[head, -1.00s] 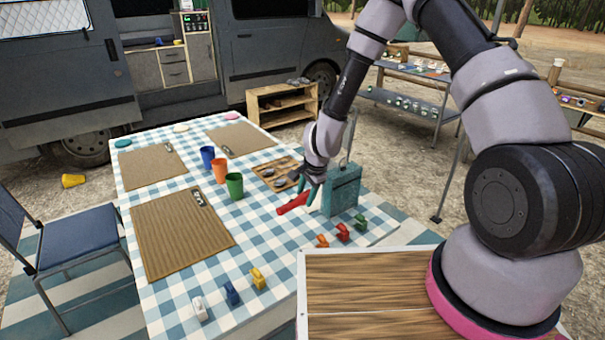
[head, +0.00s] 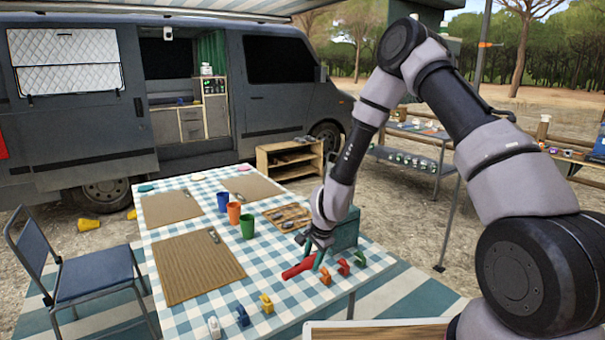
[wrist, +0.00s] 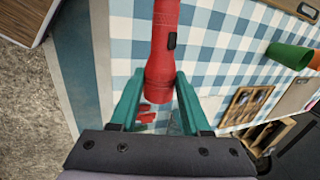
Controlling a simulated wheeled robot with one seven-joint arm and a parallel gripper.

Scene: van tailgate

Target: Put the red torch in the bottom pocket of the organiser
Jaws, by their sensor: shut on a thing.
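The red torch (head: 298,268) is held in my gripper (head: 318,262) over the near right part of the checked table; the gap to the cloth is hard to judge. In the wrist view the torch (wrist: 163,40) points away from the palm, with its wide end between the teal fingers of my gripper (wrist: 159,85). The fingers are shut on that end. I cannot make out the organiser or its bottom pocket in either view.
A teal box (head: 346,234) stands behind my gripper. Small coloured figures, among them an orange one (head: 325,276), stand close to the torch. A folding chair (head: 95,280) is at left, the van (head: 255,110) behind.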

